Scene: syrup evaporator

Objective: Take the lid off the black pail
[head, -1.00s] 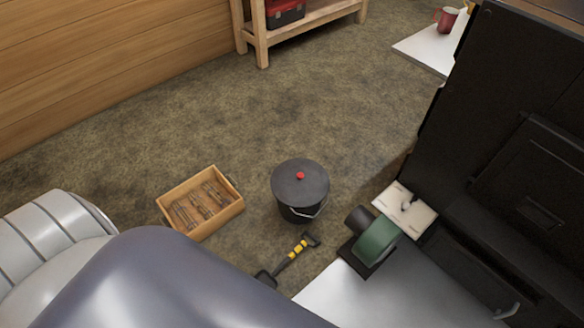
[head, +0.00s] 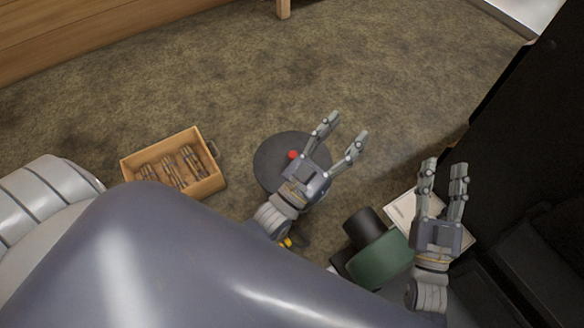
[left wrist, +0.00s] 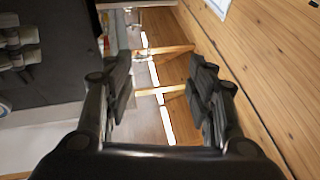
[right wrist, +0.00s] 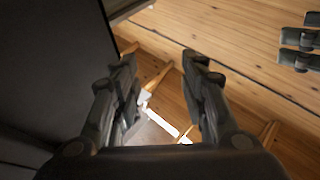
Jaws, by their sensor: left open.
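The black pail's round dark lid (head: 268,165) with its red knob (head: 293,155) shows on the floor in the head view. My left gripper (head: 345,128) is open and empty. In the head view its palm and one finger cover the lid's right side; I cannot tell how high above it they are. The pail's body is hidden. My right gripper (head: 444,166) is open and empty, farther right, beside the black evaporator. Neither wrist view shows the pail; the left gripper (left wrist: 160,85) and right gripper (right wrist: 158,75) have nothing between their fingers.
A wooden crate (head: 218,182) holding several stick-like pieces stands left of the pail. A green and black blower (head: 382,260) and a white plate (head: 400,210) are at the right, near the black evaporator (head: 530,140). The carpeted floor behind the pail is clear.

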